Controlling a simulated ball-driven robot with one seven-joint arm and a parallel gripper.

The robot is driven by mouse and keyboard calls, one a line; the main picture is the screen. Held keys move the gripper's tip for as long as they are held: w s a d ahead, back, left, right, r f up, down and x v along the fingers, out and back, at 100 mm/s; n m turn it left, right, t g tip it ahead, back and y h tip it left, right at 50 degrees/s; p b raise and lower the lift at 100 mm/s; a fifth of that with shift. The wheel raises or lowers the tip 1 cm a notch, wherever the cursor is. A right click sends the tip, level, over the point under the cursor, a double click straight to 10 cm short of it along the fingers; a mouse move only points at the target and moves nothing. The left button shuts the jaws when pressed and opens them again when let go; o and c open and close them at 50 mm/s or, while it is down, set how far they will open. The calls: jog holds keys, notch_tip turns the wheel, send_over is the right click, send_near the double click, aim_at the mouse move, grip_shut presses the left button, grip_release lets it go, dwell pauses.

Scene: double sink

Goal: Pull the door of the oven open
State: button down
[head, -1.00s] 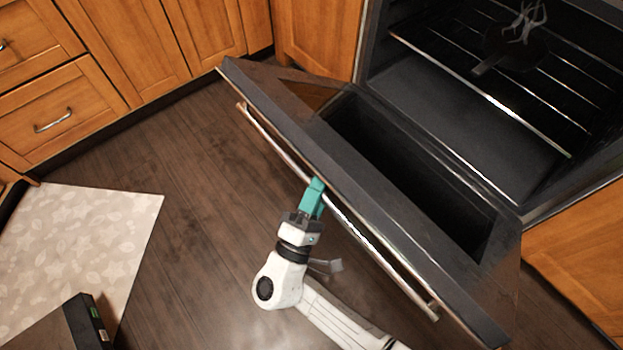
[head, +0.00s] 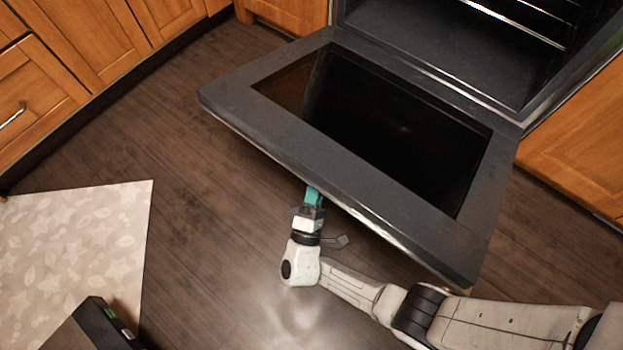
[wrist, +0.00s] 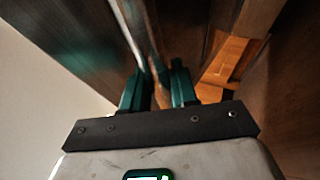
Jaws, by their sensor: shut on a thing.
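The oven door (head: 290,133) is swung down to nearly flat, its dark window facing up in the head view. The oven cavity (head: 440,60) behind it stands exposed. My gripper (head: 313,194) is at the door's front edge, with its teal fingertips partly hidden under that edge. In the wrist view my gripper (wrist: 158,88) has its two teal fingers on either side of the metal handle bar (wrist: 153,60), shut on it. The handle is hidden beneath the door in the head view.
A light patterned mat (head: 80,240) lies on the dark wood floor at left. Wooden cabinets (head: 85,50) line the back left, and another cabinet (head: 580,140) stands right of the oven. The floor (head: 190,180) between mat and door is clear.

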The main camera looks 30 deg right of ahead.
jog(key=shift+f, duration=0.45)
jog(key=c, duration=1)
grip_release()
jog(key=shift+s+a, duration=0.1)
